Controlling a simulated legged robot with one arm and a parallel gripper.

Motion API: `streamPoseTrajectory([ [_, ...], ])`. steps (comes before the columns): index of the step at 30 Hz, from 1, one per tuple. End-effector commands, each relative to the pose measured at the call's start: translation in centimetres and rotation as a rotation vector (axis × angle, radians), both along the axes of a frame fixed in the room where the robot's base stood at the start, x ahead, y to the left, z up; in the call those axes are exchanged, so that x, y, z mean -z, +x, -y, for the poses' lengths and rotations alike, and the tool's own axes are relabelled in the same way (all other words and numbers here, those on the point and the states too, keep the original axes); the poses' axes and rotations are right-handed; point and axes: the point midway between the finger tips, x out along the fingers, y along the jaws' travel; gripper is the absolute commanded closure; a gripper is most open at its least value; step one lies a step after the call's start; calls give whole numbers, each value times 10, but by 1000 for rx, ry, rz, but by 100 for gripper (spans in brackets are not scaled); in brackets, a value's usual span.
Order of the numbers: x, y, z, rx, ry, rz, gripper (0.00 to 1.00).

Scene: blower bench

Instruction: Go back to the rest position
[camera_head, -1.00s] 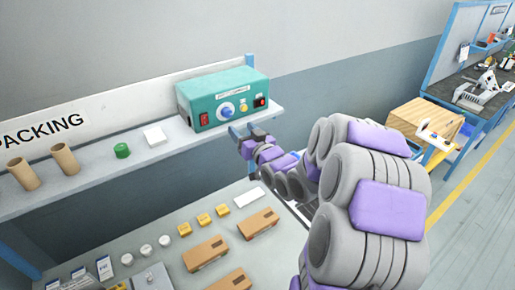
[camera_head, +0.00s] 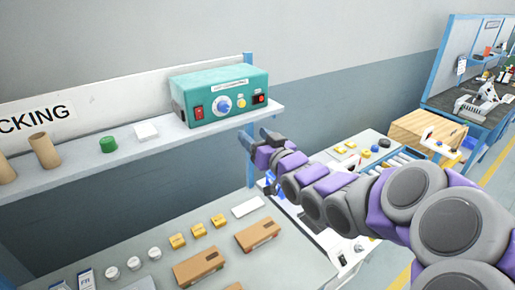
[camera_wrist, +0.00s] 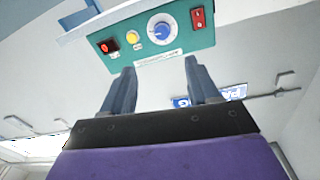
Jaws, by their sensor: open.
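My gripper (camera_head: 263,138) is open and empty, at the right end of the shelf, just in front of and below the shelf edge. In the wrist view my gripper (camera_wrist: 157,90) shows two separated fingers with nothing between them. The green blower box (camera_head: 220,97) stands on the shelf, with a red switch, a blue-centred knob, a yellow button and a red button. In the wrist view the box (camera_wrist: 180,38) appears upside down beyond the fingertips, apart from them. My arm reaches in from the lower right and hides part of the bench behind it.
The shelf (camera_head: 75,158) also holds cardboard tubes (camera_head: 44,150), a green roll (camera_head: 108,144) and a white block (camera_head: 146,131). The bench (camera_head: 150,240) below carries brown boxes (camera_head: 198,267), yellow blocks and white round pieces. A wooden crate (camera_head: 425,130) and another bench stand right.

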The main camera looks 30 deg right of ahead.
Motion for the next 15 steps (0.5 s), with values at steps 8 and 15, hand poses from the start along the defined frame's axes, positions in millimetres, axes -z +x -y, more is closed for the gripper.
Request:
streamPoseTrajectory([
  [8, 0, -8, -1, 0, -3, 0, 40],
  [15, 0, -8, -1, 0, -2, -1, 40],
])
